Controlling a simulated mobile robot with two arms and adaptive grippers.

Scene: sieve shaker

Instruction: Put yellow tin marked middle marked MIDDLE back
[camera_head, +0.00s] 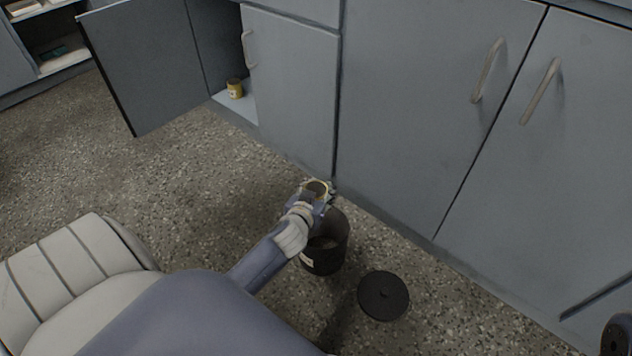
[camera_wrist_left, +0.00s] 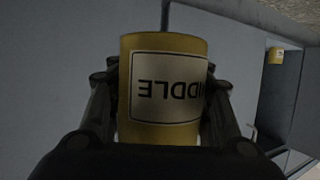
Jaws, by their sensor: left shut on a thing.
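A yellow tin with a white label (camera_wrist_left: 168,88) is held in my left gripper (camera_head: 317,192). In the left wrist view the label shows upside down and reads MIDDLE, with its first letter partly hidden by a finger. The gripper's fingers (camera_wrist_left: 160,100) are shut on both sides of the tin. In the head view the tin's open round top (camera_head: 318,187) shows above a dark bin (camera_head: 327,252), close to its rim.
Another yellow tin (camera_head: 235,88) stands inside the open cupboard (camera_head: 240,107), whose door (camera_head: 150,65) swings out to the left. A dark round lid (camera_head: 383,295) lies on the speckled floor by the bin. Closed grey cabinet doors (camera_head: 430,90) line the right. Floor before the open cupboard is clear.

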